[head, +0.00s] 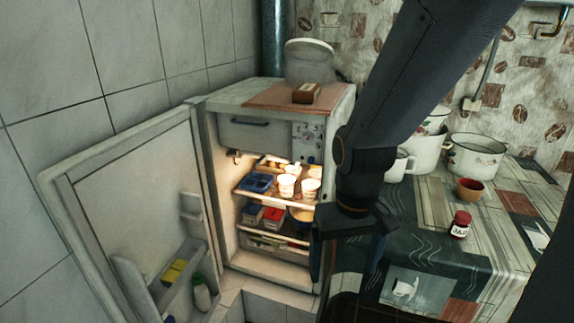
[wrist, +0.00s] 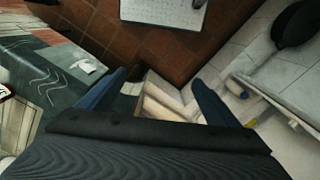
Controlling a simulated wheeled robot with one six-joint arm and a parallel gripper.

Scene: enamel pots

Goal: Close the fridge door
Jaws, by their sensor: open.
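The fridge (head: 230,100) stands against the tiled wall in the head view, its lit inside showing. Its door (head: 135,190) is wide open, swung out to the left, with its inner face and shelves toward me. My gripper (head: 346,262) points down in front of the fridge's right side, beside the table, well to the right of the door. Its jaws are apart, with nothing between them. In the wrist view both blue fingers (wrist: 160,78) show spread; the door's inner side (wrist: 285,85) appears to be at the right, apart from them. The door's lower end is cut off in the head view.
A cloth-covered table (head: 430,235) with white pots (head: 475,155), a red jar (head: 461,224) and a small brown bowl (head: 470,190) is close on the right. The fridge shelves hold cups (head: 287,186) and boxes. Brown tiled floor (wrist: 150,45) is open in the wrist view.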

